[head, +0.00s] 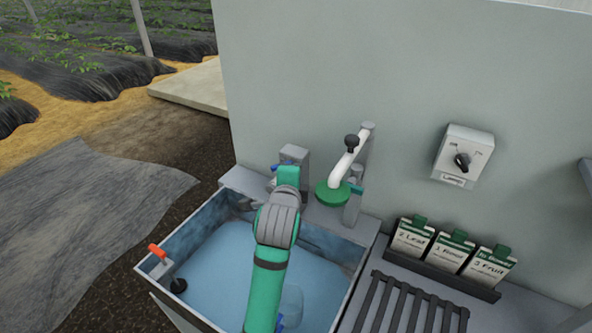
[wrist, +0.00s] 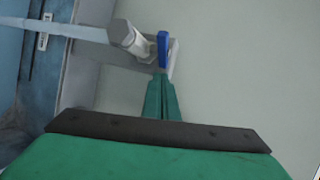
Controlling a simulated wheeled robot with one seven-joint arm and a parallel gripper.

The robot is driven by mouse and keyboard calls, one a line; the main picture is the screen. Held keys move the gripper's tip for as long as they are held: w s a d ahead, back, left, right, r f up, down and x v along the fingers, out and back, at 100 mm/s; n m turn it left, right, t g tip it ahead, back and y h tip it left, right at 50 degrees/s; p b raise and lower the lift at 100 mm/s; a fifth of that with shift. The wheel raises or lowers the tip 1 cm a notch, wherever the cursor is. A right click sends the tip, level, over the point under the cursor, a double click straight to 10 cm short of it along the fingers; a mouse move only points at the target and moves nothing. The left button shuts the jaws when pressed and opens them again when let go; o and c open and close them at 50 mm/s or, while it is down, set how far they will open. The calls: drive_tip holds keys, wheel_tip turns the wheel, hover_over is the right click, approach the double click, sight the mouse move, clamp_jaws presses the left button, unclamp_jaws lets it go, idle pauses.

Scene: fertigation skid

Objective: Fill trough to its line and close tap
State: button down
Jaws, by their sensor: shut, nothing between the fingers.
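The trough (head: 359,278) is a grey open tank with blue water (head: 215,262) in it, below its rim. The tap (wrist: 128,36) is a grey fitting on the wall with a blue lever (wrist: 163,48). A pale blue stream (wrist: 70,30) runs from its spout in the wrist view. In the wrist view, a plate with dark marks (wrist: 43,32) shows on the trough wall; I cannot read the level against it. My gripper (wrist: 160,80) is shut and empty, its fingertips close to the lever; I cannot tell if they touch. In the head view my arm hides most of the tap.
A white pipe (head: 346,165) with a green disc end stands right of the tap. An orange-handled fitting (head: 157,251) sits on the trough's left rim. A slatted rack (head: 408,305), labelled packets (head: 448,250) and a wall switch box (head: 464,155) are to the right.

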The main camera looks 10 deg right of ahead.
drive_tip(key=v, duration=0.9)
drive_tip(key=shift+s, duration=0.2)
idle(0.6)
